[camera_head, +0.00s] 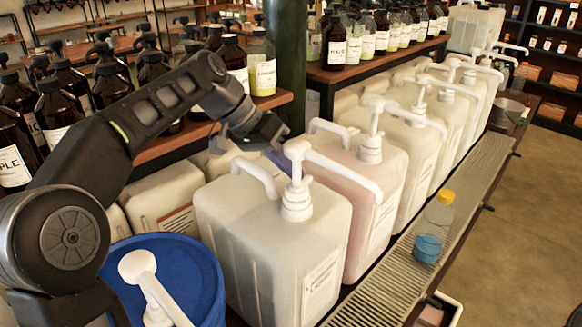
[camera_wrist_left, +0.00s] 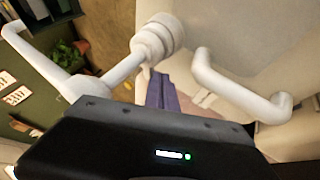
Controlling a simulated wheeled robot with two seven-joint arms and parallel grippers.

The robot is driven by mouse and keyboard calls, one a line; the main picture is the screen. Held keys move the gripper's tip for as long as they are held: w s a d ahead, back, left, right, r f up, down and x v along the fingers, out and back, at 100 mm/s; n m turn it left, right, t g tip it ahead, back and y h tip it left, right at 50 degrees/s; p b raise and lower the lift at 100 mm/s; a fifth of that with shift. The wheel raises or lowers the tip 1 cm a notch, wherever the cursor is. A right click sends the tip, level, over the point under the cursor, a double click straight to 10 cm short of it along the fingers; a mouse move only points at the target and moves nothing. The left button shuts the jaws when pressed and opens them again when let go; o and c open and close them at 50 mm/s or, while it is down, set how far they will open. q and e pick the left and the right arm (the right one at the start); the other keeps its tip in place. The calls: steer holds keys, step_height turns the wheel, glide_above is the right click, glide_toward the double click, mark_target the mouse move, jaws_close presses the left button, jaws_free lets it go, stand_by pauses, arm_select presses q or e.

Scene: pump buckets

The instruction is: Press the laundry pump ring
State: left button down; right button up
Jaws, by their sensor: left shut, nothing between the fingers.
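A white pump (camera_head: 298,190) with a ribbed collar stands on the nearest pale jug (camera_head: 270,235); the jug's label is too small to read. More pumps stand on the jugs behind it, and I cannot tell which one is the laundry pump. My left gripper (camera_head: 277,156) is just behind the nearest pump head in the head view, partly hidden by it. Its purple fingers (camera_wrist_left: 161,84) are shut and empty. In the left wrist view, a white pump (camera_wrist_left: 158,38) is beyond the fingers, and a white handle (camera_wrist_left: 240,88) is at the right. Contact cannot be told.
A small yellow-capped bottle with blue liquid (camera_head: 433,228) stands on the slatted drip rail (camera_head: 385,290). A blue drum (camera_head: 180,262) with a white pump is at the lower left. Brown bottles (camera_head: 105,85) crowd the left shelf. The floor at right is clear.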

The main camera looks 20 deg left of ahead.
arm_select(q)
steer(key=shift+s+b, duration=0.45)
steer(key=shift+s, duration=0.25)
steer(key=shift+a+r, duration=0.15)
steer(key=shift+r, duration=0.1)
steer(key=p+v, duration=0.7)
stand_by(0.4)
